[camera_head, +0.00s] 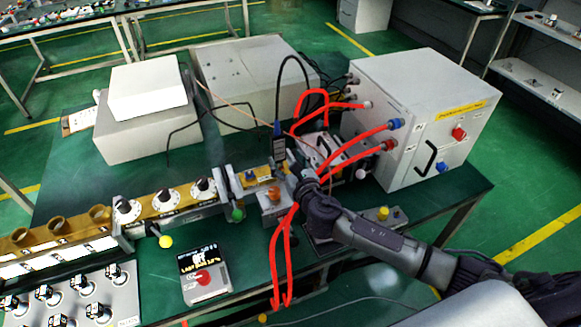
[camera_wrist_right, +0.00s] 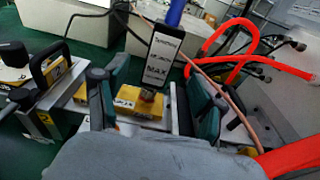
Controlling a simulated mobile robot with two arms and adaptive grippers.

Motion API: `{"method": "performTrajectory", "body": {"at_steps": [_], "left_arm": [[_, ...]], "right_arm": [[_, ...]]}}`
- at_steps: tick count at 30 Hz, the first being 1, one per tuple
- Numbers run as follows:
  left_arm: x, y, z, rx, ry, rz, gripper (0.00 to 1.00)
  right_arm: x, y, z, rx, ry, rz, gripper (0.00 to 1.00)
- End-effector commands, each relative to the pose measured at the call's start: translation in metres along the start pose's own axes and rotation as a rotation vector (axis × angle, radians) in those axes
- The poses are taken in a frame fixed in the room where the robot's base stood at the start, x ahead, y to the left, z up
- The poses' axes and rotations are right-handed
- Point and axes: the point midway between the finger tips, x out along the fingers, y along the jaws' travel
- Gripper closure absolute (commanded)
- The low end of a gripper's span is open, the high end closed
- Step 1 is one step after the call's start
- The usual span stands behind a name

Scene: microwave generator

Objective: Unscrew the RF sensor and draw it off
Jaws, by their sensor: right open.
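The RF sensor (camera_head: 279,147) is a slim dark box with a pale label and a blue end where a black cable joins. It stands upright above the yellow block (camera_head: 262,172). In the right wrist view the sensor (camera_wrist_right: 157,64) rises behind a knurled metal fitting (camera_wrist_right: 147,95) on the yellow block (camera_wrist_right: 128,103). Whether the sensor joins this fitting cannot be told. My right gripper (camera_head: 297,181) is beside the sensor. In its wrist view the fingers (camera_wrist_right: 155,88) are spread apart, with the sensor and fitting showing between them and nothing gripped. My left gripper is not in view.
Red hoses (camera_head: 347,156) loop from the white cabinet (camera_head: 420,110) close to my right arm. A thin copper-coloured cable (camera_wrist_right: 222,92) passes beside the right finger. A waveguide row with knobs (camera_head: 160,203) runs left; a display box (camera_head: 204,272) stands in front.

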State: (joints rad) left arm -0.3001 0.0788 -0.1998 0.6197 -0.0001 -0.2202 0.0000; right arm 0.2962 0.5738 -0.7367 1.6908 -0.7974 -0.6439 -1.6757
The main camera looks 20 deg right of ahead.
Motion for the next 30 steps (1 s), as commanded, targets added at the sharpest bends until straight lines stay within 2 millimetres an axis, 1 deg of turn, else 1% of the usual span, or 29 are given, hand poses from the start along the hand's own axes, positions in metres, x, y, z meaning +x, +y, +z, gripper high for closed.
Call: {"method": "performTrajectory", "body": {"at_steps": [1, 6, 18, 24, 30], "left_arm": [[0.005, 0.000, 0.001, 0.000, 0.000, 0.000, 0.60], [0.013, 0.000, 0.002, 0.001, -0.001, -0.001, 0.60], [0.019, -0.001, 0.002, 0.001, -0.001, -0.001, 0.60], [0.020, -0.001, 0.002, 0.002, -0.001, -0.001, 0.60], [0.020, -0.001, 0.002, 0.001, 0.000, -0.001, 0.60]], "right_arm": [[0.006, 0.000, -0.002, 0.000, -0.002, -0.001, 0.31], [0.023, 0.000, -0.002, 0.002, -0.002, -0.001, 0.31], [0.059, 0.000, -0.001, 0.003, 0.000, -0.002, 0.31], [0.067, 0.000, 0.000, 0.003, 0.000, -0.002, 0.31], [0.068, 0.000, 0.000, 0.003, 0.000, -0.001, 0.31]]}}
